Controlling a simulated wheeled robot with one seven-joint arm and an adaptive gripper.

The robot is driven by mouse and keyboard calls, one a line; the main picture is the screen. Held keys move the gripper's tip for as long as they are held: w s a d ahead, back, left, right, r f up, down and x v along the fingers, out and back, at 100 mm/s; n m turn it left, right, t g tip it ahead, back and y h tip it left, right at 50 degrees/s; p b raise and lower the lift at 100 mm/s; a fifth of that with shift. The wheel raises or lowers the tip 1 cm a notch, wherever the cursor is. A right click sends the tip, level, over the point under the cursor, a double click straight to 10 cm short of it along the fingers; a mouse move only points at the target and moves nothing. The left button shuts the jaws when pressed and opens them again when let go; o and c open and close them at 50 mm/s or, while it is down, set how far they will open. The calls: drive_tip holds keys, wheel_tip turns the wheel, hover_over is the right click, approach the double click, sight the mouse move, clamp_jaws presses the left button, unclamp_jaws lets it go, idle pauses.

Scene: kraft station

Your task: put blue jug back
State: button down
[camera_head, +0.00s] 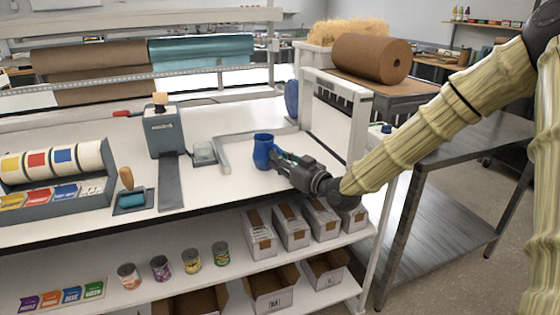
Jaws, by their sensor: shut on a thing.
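A blue jug (263,151) stands upright over the right part of the white workbench top, near the inner corner of a grey L-shaped strip. My gripper (277,157) reaches in from the right and is shut on the jug's right side. The gripper partly hides that side of the jug. I cannot tell whether the jug's base touches the bench.
A white panel (333,120) rises behind my gripper at right. Cans and boxes fill the shelf below.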

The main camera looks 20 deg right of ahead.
idle(0.3)
drive_tip(key=c, duration=1.5)
unclamp_jaws()
drive_tip(key=shift+f, duration=0.1)
drive_tip(key=shift+s, duration=0.1)
drive_tip(key=v, duration=1.2)
drive_tip(key=shift+b, duration=0.3)
